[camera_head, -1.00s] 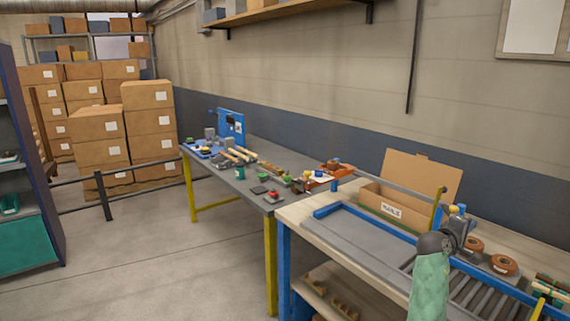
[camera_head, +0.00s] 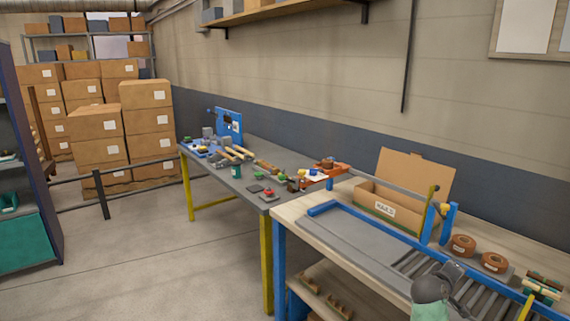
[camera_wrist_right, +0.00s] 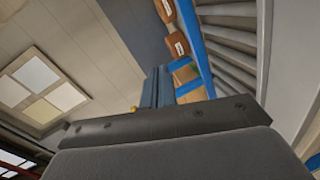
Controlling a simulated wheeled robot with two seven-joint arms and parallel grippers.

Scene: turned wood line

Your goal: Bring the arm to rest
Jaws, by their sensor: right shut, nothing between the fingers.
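My right arm comes in at the bottom right of the head view, with a green sleeve and a dark wrist. Its gripper (camera_head: 455,271) is low over the grey rollers of the bench and holds nothing. In the right wrist view the two blue-grey fingers (camera_wrist_right: 156,87) lie together, shut and empty. My left gripper is not in view.
An open cardboard box (camera_head: 392,203) stands at the back of the wooden bench (camera_head: 296,208), beside a blue upright frame (camera_head: 449,222). Brown rolls (camera_head: 463,245) sit right of it. A grey table (camera_head: 225,173) with tools stands left; the floor there is clear.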

